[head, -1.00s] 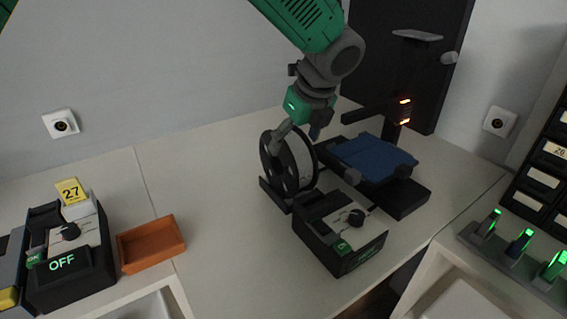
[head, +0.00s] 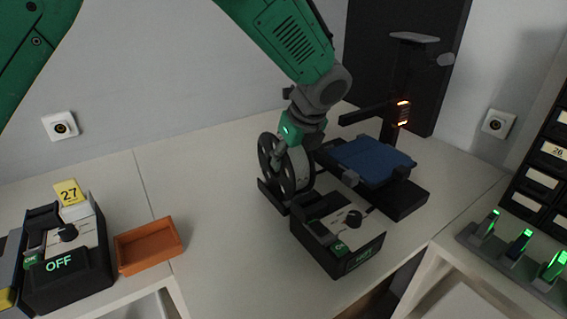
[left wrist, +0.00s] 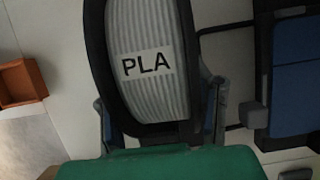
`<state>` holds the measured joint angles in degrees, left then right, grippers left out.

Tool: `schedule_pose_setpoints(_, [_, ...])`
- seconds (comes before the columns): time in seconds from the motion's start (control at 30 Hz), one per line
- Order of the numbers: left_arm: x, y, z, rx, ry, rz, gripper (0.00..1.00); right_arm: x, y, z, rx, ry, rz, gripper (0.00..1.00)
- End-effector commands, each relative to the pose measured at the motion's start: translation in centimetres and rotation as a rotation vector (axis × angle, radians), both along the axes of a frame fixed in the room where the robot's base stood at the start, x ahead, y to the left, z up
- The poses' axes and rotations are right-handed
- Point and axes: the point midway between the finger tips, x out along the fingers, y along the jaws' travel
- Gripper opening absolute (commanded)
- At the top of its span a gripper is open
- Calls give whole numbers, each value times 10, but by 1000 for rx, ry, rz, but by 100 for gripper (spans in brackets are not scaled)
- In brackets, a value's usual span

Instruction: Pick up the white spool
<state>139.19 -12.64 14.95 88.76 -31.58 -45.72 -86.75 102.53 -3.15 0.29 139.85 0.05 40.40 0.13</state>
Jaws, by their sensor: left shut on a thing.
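The white spool (head: 297,166) has black side flanges and pale ribbed filament. It stands upright in a low black holder (head: 268,196) on the white table. In the left wrist view the spool (left wrist: 148,88) fills the middle, with a "PLA" label on its filament. My left gripper (head: 287,155) reaches down from above and is shut on the spool, one finger against the near flange. In the left wrist view its fingers (left wrist: 160,112) lie on either side of the spool. The far finger is mostly hidden in the head view. My right gripper is not in view.
A 3D printer with a blue bed (head: 372,160) stands close to the right of the spool. A black control box (head: 338,240) sits just in front. An orange tray (head: 148,247) and an "OFF" box (head: 66,266) are at left. Table left of the spool is clear.

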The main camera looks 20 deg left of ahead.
Motion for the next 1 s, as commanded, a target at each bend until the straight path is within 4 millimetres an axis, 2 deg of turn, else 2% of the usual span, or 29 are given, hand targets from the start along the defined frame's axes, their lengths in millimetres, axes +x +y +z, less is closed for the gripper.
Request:
schedule_pose_setpoints(0.23, [-1,-2,5,-7,1,0,0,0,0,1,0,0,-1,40])
schedule_pose_setpoints(0.7, [0,-1,88,-4,-2,-1,0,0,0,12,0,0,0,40])
schedule_pose_setpoints(0.83, [0,-1,98,-4,-1,0,0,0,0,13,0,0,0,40])
schedule_pose_setpoints(1.0, [0,-1,100,-4,0,0,0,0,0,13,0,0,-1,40])
